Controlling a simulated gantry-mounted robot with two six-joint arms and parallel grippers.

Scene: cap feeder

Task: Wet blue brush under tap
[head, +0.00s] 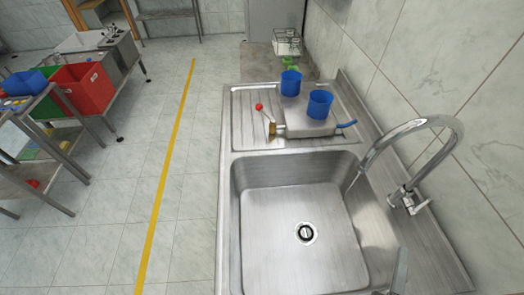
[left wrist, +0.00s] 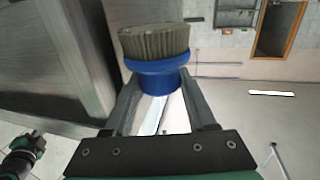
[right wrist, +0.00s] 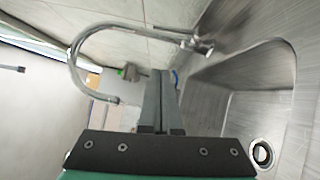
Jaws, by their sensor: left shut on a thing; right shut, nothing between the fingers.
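The blue brush (left wrist: 155,68) has pale bristles. In the left wrist view it sits between the fingertips of my left gripper (left wrist: 160,84), which is shut on its blue base. Neither that gripper nor the brush shows in the head view. The chrome curved tap (head: 455,135) stands at the right of the steel sink (head: 290,270), its spout end over the basin's right rim. No water shows. The tap also shows in the right wrist view (right wrist: 76,55). My right gripper (head: 399,268) is shut and empty, at the bottom right of the head view, nearer than the tap.
A steel box with a red-knobbed lever (head: 259,107) and two blue cups, one (head: 320,104) in front, stands on the drainboard behind the basin. A tiled wall runs along the right. A red bin (head: 82,90) stands on a bench at left. The basin is empty.

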